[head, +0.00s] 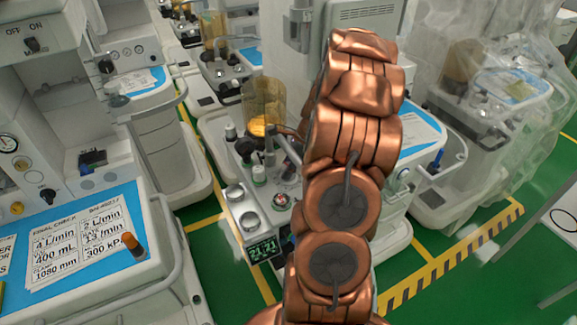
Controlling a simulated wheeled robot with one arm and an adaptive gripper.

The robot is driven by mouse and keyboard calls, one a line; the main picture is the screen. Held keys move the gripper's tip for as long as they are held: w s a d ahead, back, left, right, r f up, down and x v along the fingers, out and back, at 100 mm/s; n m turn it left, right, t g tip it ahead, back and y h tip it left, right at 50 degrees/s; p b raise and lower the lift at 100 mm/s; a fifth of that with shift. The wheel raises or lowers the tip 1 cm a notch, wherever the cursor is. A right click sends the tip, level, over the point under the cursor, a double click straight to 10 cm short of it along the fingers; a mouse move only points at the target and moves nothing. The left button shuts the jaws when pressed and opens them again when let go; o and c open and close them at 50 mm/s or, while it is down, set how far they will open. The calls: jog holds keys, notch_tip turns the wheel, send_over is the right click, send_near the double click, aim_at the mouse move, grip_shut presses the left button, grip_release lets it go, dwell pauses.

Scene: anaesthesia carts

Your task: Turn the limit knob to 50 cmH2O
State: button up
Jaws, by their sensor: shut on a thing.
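My copper-coloured arm (345,190) rises through the middle of the head view, in front of an anaesthesia cart (245,215). My gripper does not show; the arm links hide the part of the cart behind them. On the cart's top I see a small round fitting with a red centre (268,208), two round silver-rimmed parts (249,221) and a clear amber canister (263,103). I cannot tell which part is the limit knob, and no scale or pointer is readable. The knob may be hidden behind my arm.
A lit green display (263,251) is on the cart's front. Another cart (85,245) with a blue-edged placard (75,235) stands close on the left. A plastic-draped cart (490,100) stands at the right. Green floor (470,270) with yellow-black striping is clear at lower right.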

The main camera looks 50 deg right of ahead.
jog(key=o, duration=1.1)
jog(key=shift+o, duration=0.2)
jog(key=shift+r, duration=0.1)
jog(key=v, duration=1.2)
